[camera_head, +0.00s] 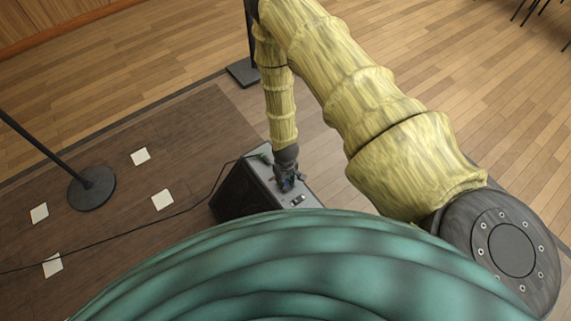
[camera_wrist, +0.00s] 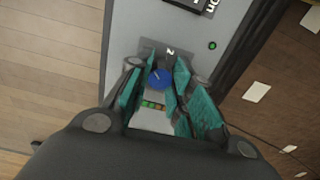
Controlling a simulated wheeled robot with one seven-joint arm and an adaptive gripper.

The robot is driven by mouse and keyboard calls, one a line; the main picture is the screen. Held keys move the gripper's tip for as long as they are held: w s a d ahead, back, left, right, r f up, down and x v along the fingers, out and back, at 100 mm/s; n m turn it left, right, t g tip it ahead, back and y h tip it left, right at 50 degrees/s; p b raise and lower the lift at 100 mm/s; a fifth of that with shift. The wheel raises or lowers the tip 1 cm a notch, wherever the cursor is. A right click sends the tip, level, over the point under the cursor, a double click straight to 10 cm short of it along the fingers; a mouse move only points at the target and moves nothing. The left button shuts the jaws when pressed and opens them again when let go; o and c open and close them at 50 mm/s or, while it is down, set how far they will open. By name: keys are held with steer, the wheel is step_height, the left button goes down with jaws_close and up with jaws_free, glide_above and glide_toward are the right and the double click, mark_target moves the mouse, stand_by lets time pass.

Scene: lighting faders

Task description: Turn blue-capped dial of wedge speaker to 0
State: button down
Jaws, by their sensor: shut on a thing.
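The wedge speaker (camera_head: 235,189) stands on the floor in the head view, with its grey panel facing up. In the wrist view the grey panel (camera_wrist: 125,30) fills the upper middle. The blue-capped dial (camera_wrist: 158,78) sits on the panel between my gripper's teal fingers, with a white pointer line on its cap. A figure "2" shows on a dark plate just beyond it. My gripper (camera_wrist: 160,85) is shut on the dial; in the head view my gripper (camera_head: 287,180) is over the panel. Part of the dial's scale is hidden by the fingers.
A green light (camera_wrist: 212,45) and a black switch marked "On" lie farther along the panel. A black cable (camera_head: 190,208) runs from the speaker over the dark mat. A round stand base (camera_head: 92,188) and several white paper squares (camera_head: 162,200) are to the left.

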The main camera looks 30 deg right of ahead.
steer(key=c, duration=1.2)
jaws_free()
steer(key=shift+c, duration=0.2)
steer(key=shift+r, duration=0.1)
step_height(320, 180, up, 12)
steer(key=s+a+r+m+p, duration=0.1)
steer(key=s+r+p, duration=0.4)
steer(key=s, duration=0.7)
steer(key=s+a+r+m+p, duration=0.1)
steer(key=s+a+r+p, duration=0.2)
steer(key=s, duration=0.9)
step_height(320, 180, up, 4)
steer(key=p, duration=0.3)
steer(key=shift+s, duration=0.15)
